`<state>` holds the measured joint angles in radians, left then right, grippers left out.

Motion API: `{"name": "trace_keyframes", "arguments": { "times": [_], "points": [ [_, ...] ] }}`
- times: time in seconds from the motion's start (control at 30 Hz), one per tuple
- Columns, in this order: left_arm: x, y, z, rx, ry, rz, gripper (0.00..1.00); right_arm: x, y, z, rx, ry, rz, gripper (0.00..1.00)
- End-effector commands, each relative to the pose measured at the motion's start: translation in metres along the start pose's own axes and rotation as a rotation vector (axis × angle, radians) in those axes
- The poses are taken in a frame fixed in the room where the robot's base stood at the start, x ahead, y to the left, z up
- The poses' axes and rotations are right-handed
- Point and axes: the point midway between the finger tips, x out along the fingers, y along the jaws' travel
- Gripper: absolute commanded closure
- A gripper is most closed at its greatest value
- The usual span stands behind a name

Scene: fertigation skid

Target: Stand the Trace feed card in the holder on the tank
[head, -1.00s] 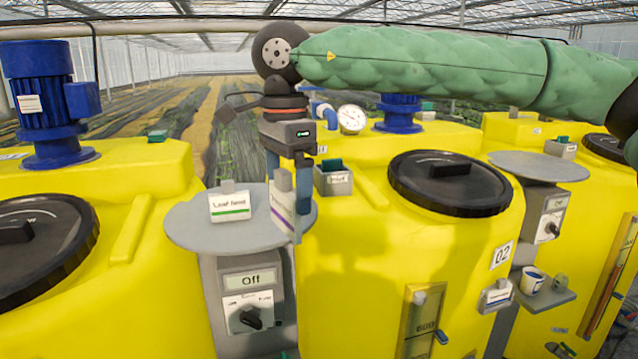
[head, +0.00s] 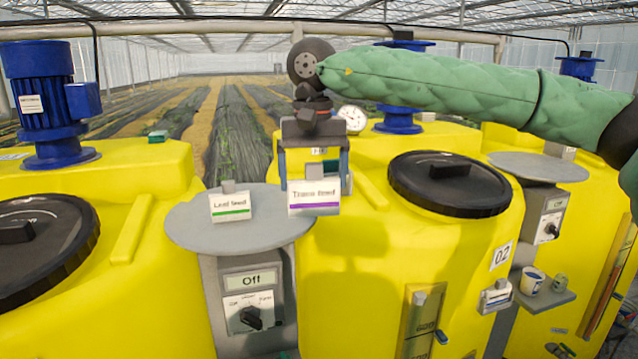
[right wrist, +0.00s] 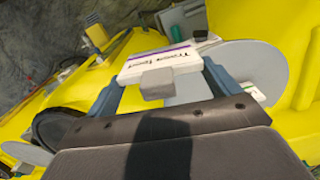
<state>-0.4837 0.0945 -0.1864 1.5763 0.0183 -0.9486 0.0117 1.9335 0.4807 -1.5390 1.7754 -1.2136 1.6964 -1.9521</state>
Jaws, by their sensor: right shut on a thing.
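The Trace feed card (head: 314,197) is white with a purple stripe, and its lettering faces the head camera. My right gripper (head: 314,180) is shut on the card and holds it roughly upright in front of the yellow tank (head: 350,240), just right of the round grey shelf. In the right wrist view the card (right wrist: 158,62) sits across the fingertips, with its grey grip block (right wrist: 157,84) between the fingers. My left gripper is not in view.
A Leaf feed card (head: 230,207) with a green stripe stands on the round grey shelf (head: 185,225), close left of my held card. A black lid (head: 450,183) and a pressure gauge (head: 352,118) are on the tank. A blue motor (head: 45,100) stands at left.

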Motion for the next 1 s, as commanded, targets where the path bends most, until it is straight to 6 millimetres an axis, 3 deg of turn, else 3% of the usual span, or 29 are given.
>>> {"name": "trace_keyframes", "arguments": {
  "times": [0.03, 0.2, 0.47, 0.67, 1.0],
  "points": [
    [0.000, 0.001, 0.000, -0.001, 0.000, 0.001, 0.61, 0.017, 0.017, -0.011, -0.033, -0.007, -0.002, 0.34],
    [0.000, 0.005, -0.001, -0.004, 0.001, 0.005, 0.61, 0.070, 0.063, -0.032, -0.086, -0.006, -0.001, 0.34],
    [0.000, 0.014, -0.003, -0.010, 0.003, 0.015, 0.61, 0.156, 0.122, -0.039, -0.017, -0.006, -0.001, 0.34],
    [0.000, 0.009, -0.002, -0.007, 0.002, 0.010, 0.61, 0.223, 0.159, -0.029, 0.039, -0.006, -0.001, 0.34],
    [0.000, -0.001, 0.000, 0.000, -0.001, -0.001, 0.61, 0.332, 0.206, 0.009, 0.116, -0.005, 0.000, 0.34]
  ]
}}
